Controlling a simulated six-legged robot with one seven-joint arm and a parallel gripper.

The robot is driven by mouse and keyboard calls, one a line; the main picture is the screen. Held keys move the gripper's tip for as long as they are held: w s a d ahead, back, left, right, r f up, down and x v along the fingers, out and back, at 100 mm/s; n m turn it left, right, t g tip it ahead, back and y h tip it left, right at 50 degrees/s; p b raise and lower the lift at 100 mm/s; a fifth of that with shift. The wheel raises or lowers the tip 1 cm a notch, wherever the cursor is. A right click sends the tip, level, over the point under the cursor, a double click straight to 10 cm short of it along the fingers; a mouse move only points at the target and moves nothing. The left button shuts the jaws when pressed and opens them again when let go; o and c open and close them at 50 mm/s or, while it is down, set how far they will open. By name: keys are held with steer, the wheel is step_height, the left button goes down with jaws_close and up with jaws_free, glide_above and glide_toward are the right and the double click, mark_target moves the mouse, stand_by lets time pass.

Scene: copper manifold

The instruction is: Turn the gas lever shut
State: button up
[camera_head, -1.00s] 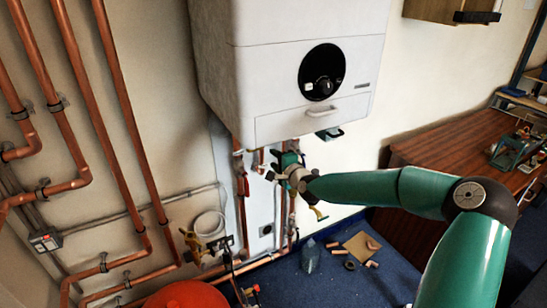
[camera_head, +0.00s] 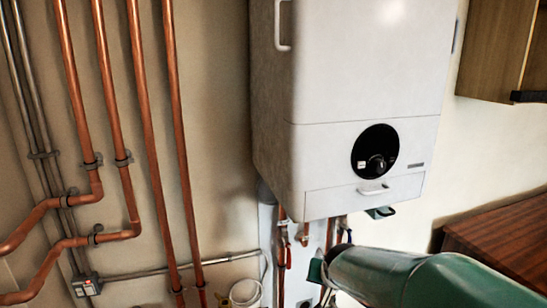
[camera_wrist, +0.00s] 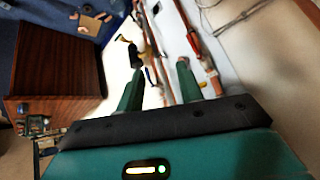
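My gripper (camera_wrist: 160,84) is open in the wrist view, its two green fingers apart and nothing clearly held between them. Another yellow piece (camera_wrist: 124,40) with a dark part lies beyond the left finger. Which of these is the gas lever I cannot tell. In the head view my gripper (camera_head: 318,272) is under the boiler, mostly hidden by my green arm, and no yellow lever is clear near it.
The white boiler (camera_head: 345,165) hangs just above my gripper. A brown wooden bench (camera_head: 500,240) stands at the right. Copper pipes (camera_head: 145,120) line the left wall.

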steer(key=s+d+r+n+g, duration=0.1)
steer(key=s+r, duration=0.2)
steer(key=s, duration=0.9)
steer(key=s+d+r+n, duration=0.1)
steer(key=s+r, duration=0.3)
steer(key=s, duration=0.7)
steer(key=shift+s+d+r+n+g, duration=0.2)
steer(key=shift+s+n+g, duration=0.2)
steer(key=shift+n, duration=0.2)
